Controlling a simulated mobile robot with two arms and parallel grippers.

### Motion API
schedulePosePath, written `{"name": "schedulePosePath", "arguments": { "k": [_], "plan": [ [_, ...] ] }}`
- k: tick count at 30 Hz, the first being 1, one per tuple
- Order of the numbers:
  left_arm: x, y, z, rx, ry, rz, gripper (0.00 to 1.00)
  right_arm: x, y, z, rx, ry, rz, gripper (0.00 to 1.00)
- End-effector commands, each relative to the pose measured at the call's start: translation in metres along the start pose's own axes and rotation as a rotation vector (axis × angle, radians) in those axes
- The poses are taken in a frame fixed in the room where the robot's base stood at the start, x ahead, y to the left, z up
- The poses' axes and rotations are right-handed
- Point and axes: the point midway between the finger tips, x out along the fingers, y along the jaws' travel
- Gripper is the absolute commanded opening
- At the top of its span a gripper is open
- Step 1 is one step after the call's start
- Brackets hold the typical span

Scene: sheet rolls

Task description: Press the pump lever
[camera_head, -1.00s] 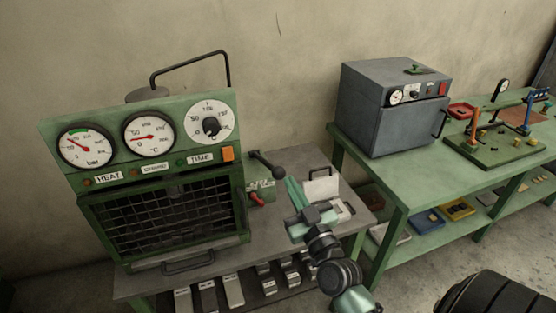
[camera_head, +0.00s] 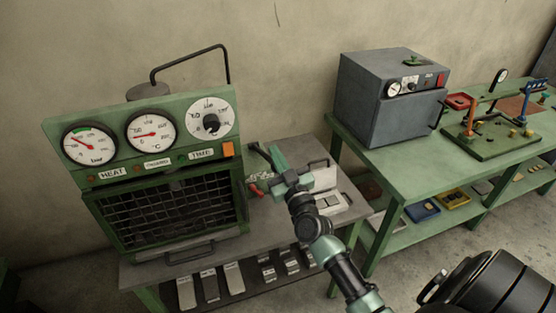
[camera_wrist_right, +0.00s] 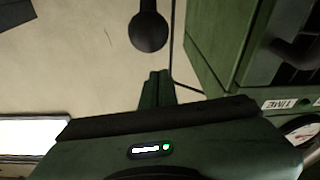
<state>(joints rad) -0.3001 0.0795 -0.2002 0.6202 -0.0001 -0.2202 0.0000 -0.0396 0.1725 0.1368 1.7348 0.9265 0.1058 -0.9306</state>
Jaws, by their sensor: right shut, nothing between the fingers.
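The pump lever (camera_head: 258,153) is a dark rod on the right side of the green press (camera_head: 165,215). In the right wrist view its round black knob (camera_wrist_right: 148,31) hangs just past my fingertips, with a gap between them in the picture. My right gripper (camera_head: 275,153) is at the lever's right end in the head view and partly hides it. Its two green fingers (camera_wrist_right: 157,74) are together with nothing between them. I cannot tell from the head view whether they touch the lever. My left gripper is not in view.
A red-handled fitting (camera_head: 256,190) sits below the lever, close to my gripper. The grey bench (camera_head: 190,276) carries the press and pale pieces. A green table (camera_head: 385,160) at right holds a grey oven (camera_head: 390,98). Gauges (camera_head: 90,146) line the press front.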

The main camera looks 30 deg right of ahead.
Motion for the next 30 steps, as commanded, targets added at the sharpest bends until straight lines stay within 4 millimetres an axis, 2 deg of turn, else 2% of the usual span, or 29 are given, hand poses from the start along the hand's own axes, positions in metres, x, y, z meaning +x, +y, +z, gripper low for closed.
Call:
{"name": "schedulePosePath", "arguments": {
  "k": [1,6,20,23,30],
  "plan": [
    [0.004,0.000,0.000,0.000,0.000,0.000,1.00,-0.005,0.000,0.013,-0.006,-0.007,-0.004,0.00],
    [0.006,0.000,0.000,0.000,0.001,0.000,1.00,-0.009,0.000,0.025,-0.001,-0.003,-0.001,0.00],
    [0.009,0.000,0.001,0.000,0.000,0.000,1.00,-0.012,0.000,0.029,0.000,0.000,0.001,0.00],
    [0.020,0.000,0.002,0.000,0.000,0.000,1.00,-0.015,-0.002,0.037,-0.002,0.012,0.004,0.00],
    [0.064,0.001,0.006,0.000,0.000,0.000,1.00,-0.029,-0.006,0.059,-0.007,0.075,0.014,0.00]
  ]
}}
